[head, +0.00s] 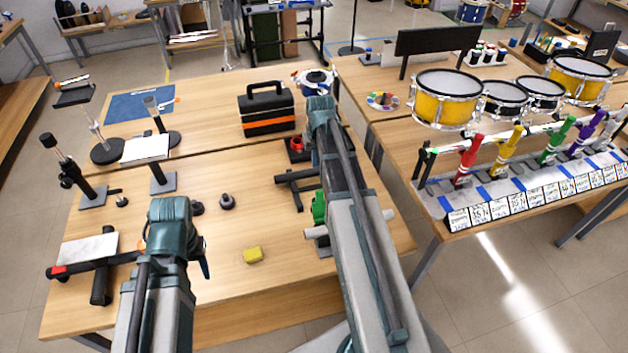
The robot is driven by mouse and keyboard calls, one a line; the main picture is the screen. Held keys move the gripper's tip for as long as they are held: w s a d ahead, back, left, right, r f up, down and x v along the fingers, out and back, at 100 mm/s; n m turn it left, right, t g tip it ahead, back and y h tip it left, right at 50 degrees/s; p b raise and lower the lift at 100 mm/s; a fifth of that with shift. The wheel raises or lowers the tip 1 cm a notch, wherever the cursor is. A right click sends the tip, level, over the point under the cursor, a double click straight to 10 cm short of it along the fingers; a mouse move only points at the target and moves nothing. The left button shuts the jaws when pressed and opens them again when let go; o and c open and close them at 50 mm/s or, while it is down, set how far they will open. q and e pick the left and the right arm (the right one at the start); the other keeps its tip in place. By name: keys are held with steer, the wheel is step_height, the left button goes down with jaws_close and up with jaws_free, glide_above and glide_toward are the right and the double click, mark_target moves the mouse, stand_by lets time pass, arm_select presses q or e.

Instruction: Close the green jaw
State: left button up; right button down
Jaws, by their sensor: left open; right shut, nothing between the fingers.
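A green part (319,207), which looks like the green jaw, stands on the near table against the left side of my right arm. My arm hides much of it, so I cannot tell how far it is open. A light grey bar (318,233) lies just below it and passes behind the arm. My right gripper (321,104) is shut and empty, further back than the green part, near the back of the table; its fingertips are hard to make out. My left gripper (204,258) is open and empty above the left half of the table, left of the yellow block (253,255).
A black toolbox (267,113) and a red ring (297,143) are near my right gripper. Dark stands with pale plates (145,149) fill the left side. A right-hand table holds drums (447,98) and coloured upright parts, one green (556,140). The table's middle is mostly clear.

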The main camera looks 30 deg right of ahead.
mark_target(320, 205)
step_height(320, 205, down, 11)
steer(key=w+b, duration=0.2)
steer(key=b, duration=0.9)
steer(key=s, duration=0.1)
steer(key=s+r+p, duration=0.1)
steer(key=s, duration=0.1)
steer(key=s+r+p, duration=0.1)
steer(key=shift+s+a, duration=0.25)
steer(key=shift+a, duration=0.1)
steer(key=shift+f, duration=0.1)
steer(key=shift+w, duration=0.1)
